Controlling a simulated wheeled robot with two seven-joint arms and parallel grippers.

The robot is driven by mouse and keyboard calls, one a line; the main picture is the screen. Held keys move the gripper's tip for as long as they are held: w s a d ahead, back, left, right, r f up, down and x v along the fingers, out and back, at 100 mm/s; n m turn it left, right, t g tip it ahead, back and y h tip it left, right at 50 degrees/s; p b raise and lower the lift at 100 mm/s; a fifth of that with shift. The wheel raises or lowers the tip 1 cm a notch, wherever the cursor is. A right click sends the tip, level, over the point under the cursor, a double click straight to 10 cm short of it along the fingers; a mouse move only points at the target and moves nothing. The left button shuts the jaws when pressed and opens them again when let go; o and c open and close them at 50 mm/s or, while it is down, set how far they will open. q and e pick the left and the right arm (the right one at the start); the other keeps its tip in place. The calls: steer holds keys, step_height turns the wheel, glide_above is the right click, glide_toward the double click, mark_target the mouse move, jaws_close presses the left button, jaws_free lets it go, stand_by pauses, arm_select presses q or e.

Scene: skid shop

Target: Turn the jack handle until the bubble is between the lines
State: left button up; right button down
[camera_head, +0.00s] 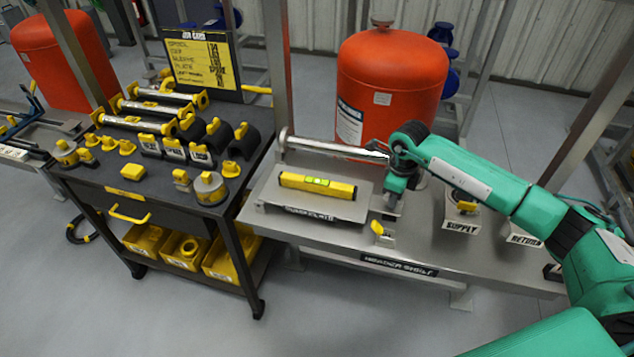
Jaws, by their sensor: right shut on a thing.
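A yellow spirit level (300,182) lies on a raised grey plate on the header shelf (335,228). Its green vial (317,181) faces up, but the bubble and lines are too small to read. My right gripper (391,203) points down just right of the plate and is shut on the jack handle, which is mostly hidden by the fingers. A small yellow part (377,227) on a light block shows just below the fingertips; I cannot tell whether it belongs to the jack. My left gripper is out of view.
A metal pipe (335,148) runs behind the level. A red tank (390,85) stands behind the shelf. Yellow-capped supply (463,203) and return (524,234) fittings sit to the right. A dark cart (110,172) with several parts stands left.

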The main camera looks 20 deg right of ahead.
steer(key=shift+w+d+r, duration=0.1)
steer(key=shift+r, duration=0.05)
steer(key=shift+n+b, duration=0.5)
steer(key=shift+n, duration=0.1)
steer(key=shift+n+b, duration=0.6)
steer(key=shift+n, duration=0.6)
